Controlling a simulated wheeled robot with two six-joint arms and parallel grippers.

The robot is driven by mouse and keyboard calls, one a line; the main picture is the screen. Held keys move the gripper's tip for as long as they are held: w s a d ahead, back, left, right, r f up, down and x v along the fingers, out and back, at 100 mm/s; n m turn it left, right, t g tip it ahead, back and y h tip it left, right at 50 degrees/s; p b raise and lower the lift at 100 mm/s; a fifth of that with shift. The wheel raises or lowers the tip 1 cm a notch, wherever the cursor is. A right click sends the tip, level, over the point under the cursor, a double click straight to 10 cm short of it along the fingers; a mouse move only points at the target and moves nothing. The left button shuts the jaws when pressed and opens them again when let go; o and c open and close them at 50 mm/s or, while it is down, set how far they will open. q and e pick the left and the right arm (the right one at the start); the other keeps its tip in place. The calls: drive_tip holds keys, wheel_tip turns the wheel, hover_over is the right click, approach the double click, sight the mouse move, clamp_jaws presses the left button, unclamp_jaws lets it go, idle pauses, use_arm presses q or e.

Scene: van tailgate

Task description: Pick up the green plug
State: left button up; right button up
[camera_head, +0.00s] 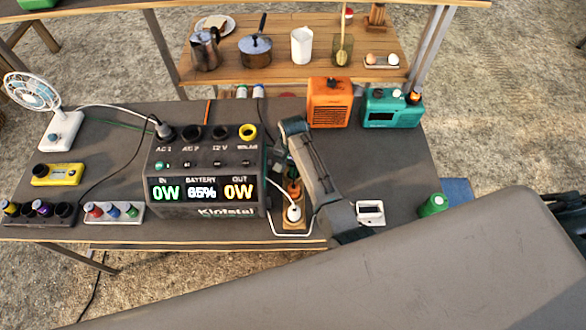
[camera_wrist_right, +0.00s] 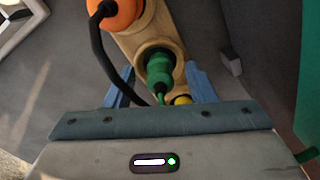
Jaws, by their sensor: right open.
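The green plug (camera_wrist_right: 160,72) sits in a round socket of a wooden power strip (camera_wrist_right: 122,45) in the right wrist view. My right gripper (camera_wrist_right: 160,88) is open, with one blue finger on each side of the green plug. I cannot tell whether the fingers touch it. In the head view, my right arm reaches over the table, and its gripper (camera_head: 285,168) is at the far end of the strip, largely hiding the green plug. My left gripper is not in view.
An orange plug (camera_wrist_right: 114,12) with a black cable and a yellow plug (camera_wrist_right: 183,100) flank the green one. A white plug (camera_head: 293,213) is at the strip's near end. The power station (camera_head: 208,180) stands close on the left. A white-framed device (camera_head: 370,212) lies right.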

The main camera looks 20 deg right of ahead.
drive_tip(key=c, duration=1.1)
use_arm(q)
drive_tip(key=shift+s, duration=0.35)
use_arm(e)
drive_tip(key=shift+o, duration=0.2)
